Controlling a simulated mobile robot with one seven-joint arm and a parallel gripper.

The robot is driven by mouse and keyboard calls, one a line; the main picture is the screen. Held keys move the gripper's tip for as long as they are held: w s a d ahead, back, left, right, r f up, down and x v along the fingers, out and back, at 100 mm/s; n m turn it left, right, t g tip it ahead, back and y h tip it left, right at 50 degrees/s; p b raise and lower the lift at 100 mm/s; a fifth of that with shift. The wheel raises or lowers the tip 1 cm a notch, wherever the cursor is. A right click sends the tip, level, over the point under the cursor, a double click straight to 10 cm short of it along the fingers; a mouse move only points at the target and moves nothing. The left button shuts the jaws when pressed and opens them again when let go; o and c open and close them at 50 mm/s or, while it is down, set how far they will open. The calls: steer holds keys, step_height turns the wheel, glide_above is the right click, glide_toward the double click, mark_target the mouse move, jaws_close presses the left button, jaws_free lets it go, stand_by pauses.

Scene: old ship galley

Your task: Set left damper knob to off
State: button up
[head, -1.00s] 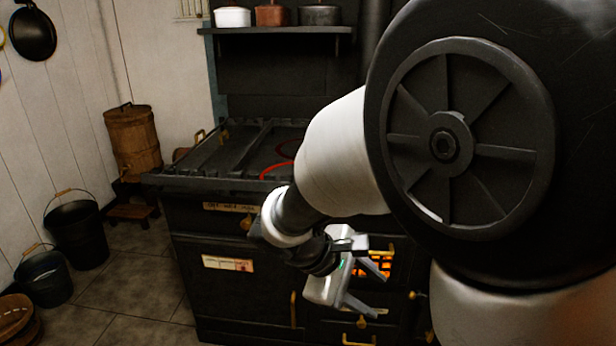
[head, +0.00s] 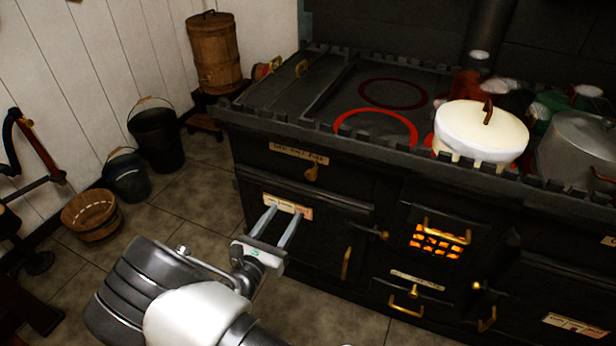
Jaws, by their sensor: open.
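The black stove (head: 300,180) fills the middle and right of the head view. A small brass knob (head: 311,173) sits high on the left part of its front, just below a narrow lettered label (head: 298,153); it looks like the left damper knob, but I cannot read its setting. My gripper (head: 278,216) is open and empty, its two fingers pointing up toward the stove front. It is below and left of the knob, apart from it, and overlaps the view of a lower label (head: 290,206) on the left door.
A cream pot (head: 482,132) and a grey pot (head: 583,146) stand on the stove top, near red rings (head: 376,128). A fire glows behind a grate (head: 438,240). Buckets (head: 157,138) and a wooden tub (head: 92,215) stand at the left. Floor between them and the stove is clear.

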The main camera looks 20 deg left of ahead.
mark_target(310, 176)
steer(key=w, duration=0.5)
steer(key=w+d+b, duration=0.1)
steer(key=w, duration=0.4)
steer(key=w+b, duration=0.1)
steer(key=w, duration=0.4)
steer(key=shift+w+d, duration=0.2)
steer(key=shift+w, duration=0.1)
